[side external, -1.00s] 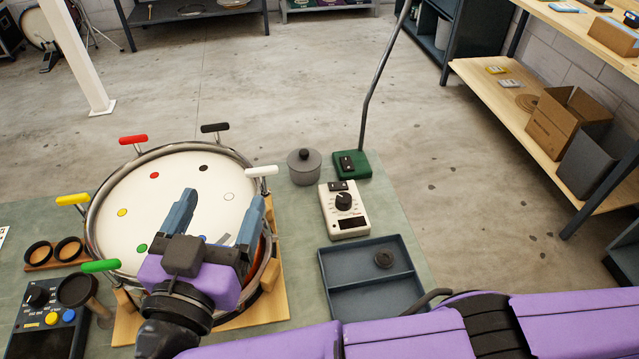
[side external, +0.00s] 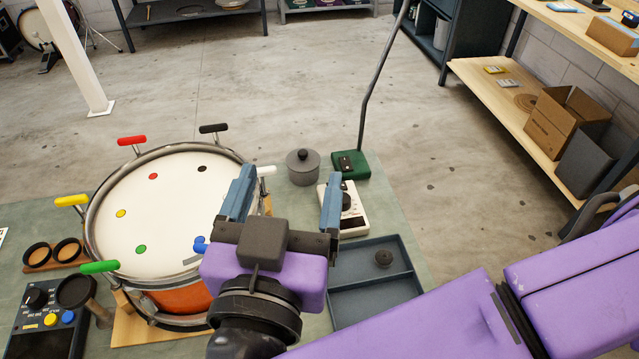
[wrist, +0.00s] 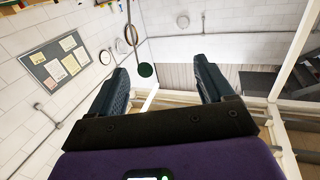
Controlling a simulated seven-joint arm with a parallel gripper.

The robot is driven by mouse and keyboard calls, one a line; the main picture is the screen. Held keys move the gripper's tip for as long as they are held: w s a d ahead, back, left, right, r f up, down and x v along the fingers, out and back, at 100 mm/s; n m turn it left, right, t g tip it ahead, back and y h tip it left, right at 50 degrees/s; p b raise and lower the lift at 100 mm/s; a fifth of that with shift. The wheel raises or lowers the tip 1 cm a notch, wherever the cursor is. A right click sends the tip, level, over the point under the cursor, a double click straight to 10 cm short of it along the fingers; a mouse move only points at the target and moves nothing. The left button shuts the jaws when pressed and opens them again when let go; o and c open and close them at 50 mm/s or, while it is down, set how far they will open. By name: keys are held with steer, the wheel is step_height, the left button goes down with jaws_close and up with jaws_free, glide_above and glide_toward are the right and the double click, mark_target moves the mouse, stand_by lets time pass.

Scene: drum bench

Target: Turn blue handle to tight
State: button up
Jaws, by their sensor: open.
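The drum (side external: 160,215) has a white head with coloured dots and coloured handles around its rim. My gripper (side external: 290,176) is open and empty, with one finger over the drum's right edge and the other in front of the white meter. In the wrist view my gripper's two fingers (wrist: 160,70) are spread, with walls and room fittings beyond and no drum in sight.
Red (side external: 132,141), black (side external: 213,128), yellow (side external: 71,201), green (side external: 99,267) and partly hidden white (side external: 266,171) handles stick out from the rim. A lidded grey pot (side external: 303,168), green box (side external: 350,166), white meter (side external: 352,222) and divided tray (side external: 370,300) stand right of the drum.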

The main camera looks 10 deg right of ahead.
mark_target(197, 245)
steer(key=shift+s+d+r, duration=0.25)
steer(key=shift+d, duration=0.25)
steer(key=shift+s+d+r, duration=0.2)
steer(key=shift+s+d, duration=0.05)
steer(key=shift+d, duration=0.2)
steer(key=shift+s+d+r, duration=0.25)
steer(key=shift+d, duration=0.25)
steer(key=c, duration=0.8)
steer(key=w+a+f+n+t+y, duration=0.25)
steer(key=w+n+y, duration=0.35)
steer(key=n+y, duration=0.7)
steer(key=s+d+f+n+g+y, duration=0.4)
steer(key=s+f+n+g+y, duration=0.15)
steer(key=f+g+y, duration=0.7)
steer(key=w+a+h, duration=0.1)
steer(key=a, duration=0.4)
steer(key=w+a+r, duration=0.1)
steer(key=w+a, duration=0.1)
steer(key=a, duration=0.4)
steer(key=w+a+g+h, duration=0.1)
steer(key=w+a, duration=0.1)
steer(key=a, duration=0.3)
steer(key=shift+a+r+h, duration=0.15)
steer(key=shift+r+h, duration=0.2)
